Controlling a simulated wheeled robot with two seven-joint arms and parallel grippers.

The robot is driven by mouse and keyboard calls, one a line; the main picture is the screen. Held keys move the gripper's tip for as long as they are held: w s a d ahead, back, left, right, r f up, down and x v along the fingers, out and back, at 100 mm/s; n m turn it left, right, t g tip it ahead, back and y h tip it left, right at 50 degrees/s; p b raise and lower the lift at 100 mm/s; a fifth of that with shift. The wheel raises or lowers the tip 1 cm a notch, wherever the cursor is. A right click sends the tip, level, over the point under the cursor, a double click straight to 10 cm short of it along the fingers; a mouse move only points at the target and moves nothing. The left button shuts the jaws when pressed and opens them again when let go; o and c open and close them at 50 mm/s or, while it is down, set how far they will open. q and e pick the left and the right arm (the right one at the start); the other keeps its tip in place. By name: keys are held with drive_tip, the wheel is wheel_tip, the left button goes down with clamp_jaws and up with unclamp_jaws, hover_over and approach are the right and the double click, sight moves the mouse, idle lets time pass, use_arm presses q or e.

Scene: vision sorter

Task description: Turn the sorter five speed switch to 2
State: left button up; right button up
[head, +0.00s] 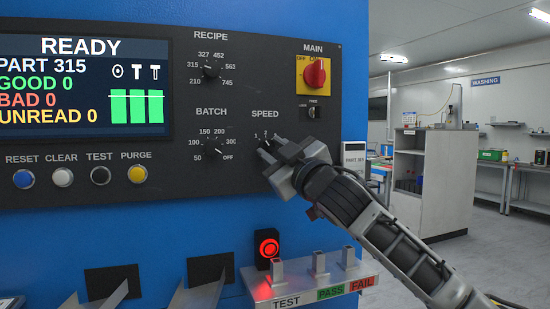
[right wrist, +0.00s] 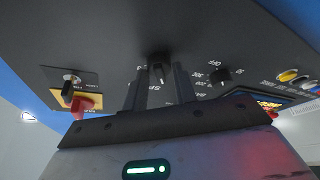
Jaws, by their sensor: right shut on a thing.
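The black SPEED switch knob (right wrist: 158,66) is on the dark control panel (head: 190,100), under the label SPEED. In the head view my right gripper (head: 268,150) covers most of the knob, with a few scale numbers, among them 1 and 2, showing above the fingers. In the right wrist view the knob lies between the two fingers, and my right gripper is shut on it. I cannot tell which number the knob points at. My left gripper is not in view.
The BATCH knob (head: 220,147) is left of SPEED, the RECIPE knob (head: 211,69) above it. The red MAIN switch (head: 315,74) and a small key switch (head: 312,112) are above right. Below are a lit red button (head: 268,246) and a TEST/PASS/FAIL rack (head: 330,288).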

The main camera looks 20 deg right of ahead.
drive_tip(key=m, duration=0.1)
drive_tip(key=m+h+b, duration=0.1)
drive_tip(key=m, duration=0.1)
drive_tip(key=m+t+h+b, duration=0.1)
drive_tip(key=shift+a+f+m, duration=0.2)
drive_tip(key=shift+f+m, duration=0.1)
drive_tip(key=shift+m, duration=0.1)
drive_tip(key=m+h, duration=0.2)
drive_tip(key=m, duration=0.1)
drive_tip(key=shift+r+m+t, duration=0.1)
drive_tip(key=shift+m+t, duration=0.2)
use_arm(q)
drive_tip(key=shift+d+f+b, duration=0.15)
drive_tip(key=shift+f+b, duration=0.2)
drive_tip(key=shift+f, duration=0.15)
use_arm(e)
drive_tip(key=shift+m+h, duration=0.4)
drive_tip(key=shift+m, duration=0.3)
drive_tip(key=o, duration=0.9)
drive_tip(key=shift+o, duration=0.2)
drive_tip(key=shift+r, duration=0.1)
drive_tip(key=shift+s, duration=0.1)
